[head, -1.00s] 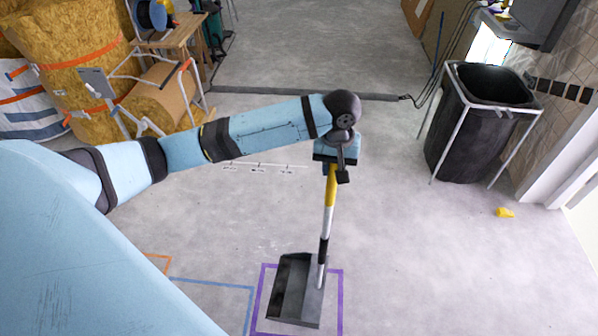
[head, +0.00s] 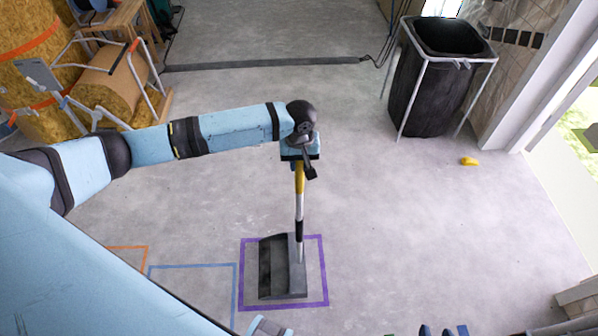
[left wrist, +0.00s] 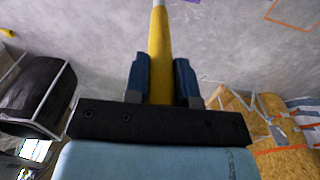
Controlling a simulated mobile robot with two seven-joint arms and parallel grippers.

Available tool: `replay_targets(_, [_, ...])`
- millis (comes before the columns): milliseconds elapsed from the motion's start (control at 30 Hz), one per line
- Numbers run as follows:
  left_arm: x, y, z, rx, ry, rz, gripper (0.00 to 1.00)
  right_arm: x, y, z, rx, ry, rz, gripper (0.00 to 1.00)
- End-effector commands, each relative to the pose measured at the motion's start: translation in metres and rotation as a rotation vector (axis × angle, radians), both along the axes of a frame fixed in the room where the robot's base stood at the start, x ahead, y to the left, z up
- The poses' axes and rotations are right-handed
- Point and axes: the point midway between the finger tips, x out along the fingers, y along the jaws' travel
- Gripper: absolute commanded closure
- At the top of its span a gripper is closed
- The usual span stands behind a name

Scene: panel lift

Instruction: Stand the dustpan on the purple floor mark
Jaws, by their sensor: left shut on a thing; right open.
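The dustpan (head: 270,270) is dark grey with a long upright handle in yellow, white and black. Its pan appears within the purple floor mark (head: 325,272), a square outline; its rear top edge overlaps the mark's far line in the picture. I cannot tell whether the pan touches the floor. My left gripper (head: 300,164) is shut on the yellow upper part of the handle. The left wrist view shows the yellow handle (left wrist: 160,62) between the two blue fingers. My right gripper (head: 442,330) is only partly visible at the bottom edge, open and apart from the dustpan.
A blue floor mark (head: 236,290) and an orange one (head: 125,247) lie left of the purple mark. A black bin in a metal frame (head: 432,90) stands at the back right. A small yellow object (head: 469,161) lies on the floor.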

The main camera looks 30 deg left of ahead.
Motion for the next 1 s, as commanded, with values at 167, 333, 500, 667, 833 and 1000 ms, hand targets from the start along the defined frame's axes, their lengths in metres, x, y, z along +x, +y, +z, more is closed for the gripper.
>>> replay_targets(167, [0.001, 0.000, -0.010, 0.001, -0.001, 0.000, 1.00, 0.000, 0.000, -0.002, -0.001, 0.002, -0.001, 0.57])
replay_targets(333, [0.000, 0.000, -0.034, 0.001, 0.001, 0.000, 1.00, 0.000, -0.001, -0.003, -0.001, 0.002, -0.001, 0.57])
replay_targets(500, [0.000, 0.000, -0.046, 0.001, -0.002, 0.000, 1.00, 0.000, -0.001, -0.003, 0.000, 0.002, -0.001, 0.57])
replay_targets(667, [0.000, 0.000, -0.045, 0.000, -0.002, 0.000, 1.00, 0.000, 0.000, -0.002, 0.000, 0.001, -0.001, 0.57])
replay_targets(833, [0.000, 0.000, -0.048, 0.001, 0.000, 0.000, 0.69, 0.000, 0.000, 0.000, 0.001, -0.001, -0.001, 0.57])
replay_targets(1000, [0.000, 0.000, -0.048, 0.001, 0.000, 0.000, 0.50, 0.001, 0.000, 0.000, 0.001, -0.002, -0.001, 0.57])
